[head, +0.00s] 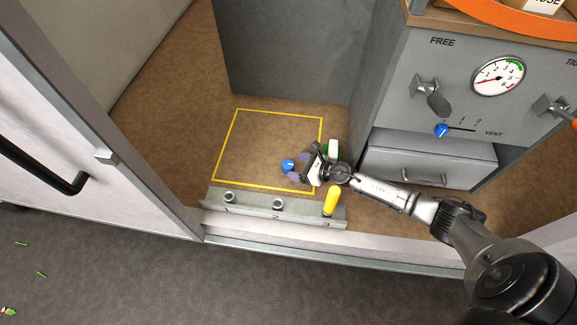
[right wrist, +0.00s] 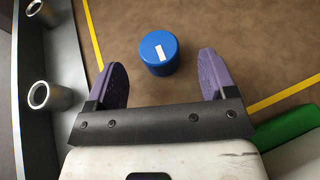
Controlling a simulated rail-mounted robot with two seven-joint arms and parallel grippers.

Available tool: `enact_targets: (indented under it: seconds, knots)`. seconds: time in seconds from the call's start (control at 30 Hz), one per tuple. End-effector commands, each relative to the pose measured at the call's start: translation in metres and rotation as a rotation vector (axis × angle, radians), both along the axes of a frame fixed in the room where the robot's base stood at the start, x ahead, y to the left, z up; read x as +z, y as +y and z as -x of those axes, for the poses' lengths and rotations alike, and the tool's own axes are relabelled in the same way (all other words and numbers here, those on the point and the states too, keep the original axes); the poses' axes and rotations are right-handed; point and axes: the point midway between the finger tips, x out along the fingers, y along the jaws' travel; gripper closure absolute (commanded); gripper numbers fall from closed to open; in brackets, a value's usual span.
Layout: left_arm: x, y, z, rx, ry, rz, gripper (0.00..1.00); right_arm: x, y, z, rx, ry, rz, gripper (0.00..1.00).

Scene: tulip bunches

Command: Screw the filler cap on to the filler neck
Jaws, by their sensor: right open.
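A round blue cap (head: 288,165) with a white mark on its top sits on the brown floor inside the yellow outline. It also shows in the right wrist view (right wrist: 160,53). My right gripper (head: 298,169) is open, its two purple fingers (right wrist: 168,78) spread on either side of the near part of the cap, with nothing between them. The cap lies just ahead of the fingertips. Two short grey metal cylinders (head: 229,196) stand on a grey rail at the sill; I cannot tell whether either is the filler neck. My left gripper is not in view.
The grey rail (head: 253,206) also has a yellow handle (head: 332,201) at its right end. A green and white object (head: 333,150) is beside my right gripper. A grey cabinet with gauge (head: 498,76), blue slider knob (head: 441,130) and drawer (head: 425,166) stands right. The outlined floor (head: 265,140) is mostly clear.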

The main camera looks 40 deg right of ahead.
Motion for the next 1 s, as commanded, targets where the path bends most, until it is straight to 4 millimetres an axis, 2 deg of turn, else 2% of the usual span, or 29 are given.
enact_targets:
  seconds: [0.1, 0.3, 0.63, 1.0]
  knots:
    - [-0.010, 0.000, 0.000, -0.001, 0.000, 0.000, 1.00, -0.012, 0.007, -0.015, 0.000, -0.001, -0.002, 0.22]
    - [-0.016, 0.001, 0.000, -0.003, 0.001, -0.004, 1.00, -0.018, 0.014, -0.032, 0.000, -0.001, -0.001, 0.22]
    - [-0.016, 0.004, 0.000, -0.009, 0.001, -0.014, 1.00, -0.019, 0.016, -0.035, 0.000, 0.000, 0.000, 0.22]
    - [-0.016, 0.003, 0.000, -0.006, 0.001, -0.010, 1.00, -0.019, 0.015, -0.035, 0.000, 0.000, 0.000, 0.57]
